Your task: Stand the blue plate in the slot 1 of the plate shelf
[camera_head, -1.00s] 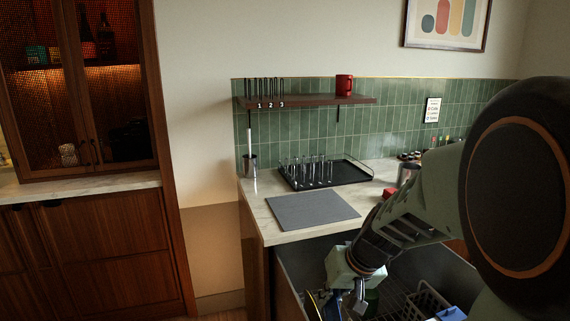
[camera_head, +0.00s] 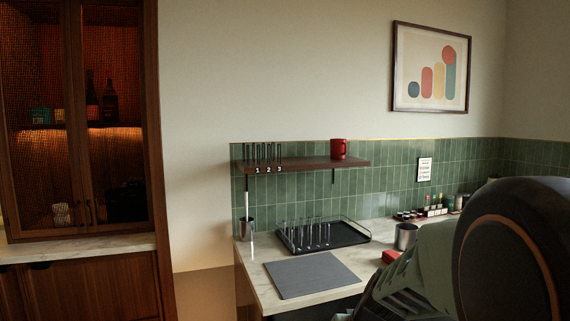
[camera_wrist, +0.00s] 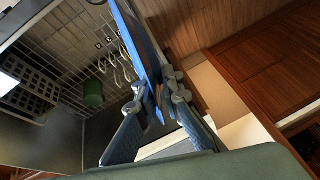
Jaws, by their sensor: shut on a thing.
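My gripper (camera_wrist: 158,88) shows in the wrist view, shut on the blue plate (camera_wrist: 143,42). The plate is seen nearly edge-on between the fingers, its upper part running out of the picture. Neither gripper nor plate is in the head view. The plate shelf (camera_head: 325,164) is a dark wooden board on the green-tiled wall. Upright metal dividers stand at its left end, with labels 1, 2 and 3 on the front edge. Slot 1 (camera_head: 256,158) is the leftmost labelled slot, and I see no plate in it.
A red mug (camera_head: 338,149) stands on the shelf's right part. Below are a black drying rack (camera_head: 350,236) with upright dividers, a grey mat (camera_head: 312,275) and a metal cup (camera_head: 248,227).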

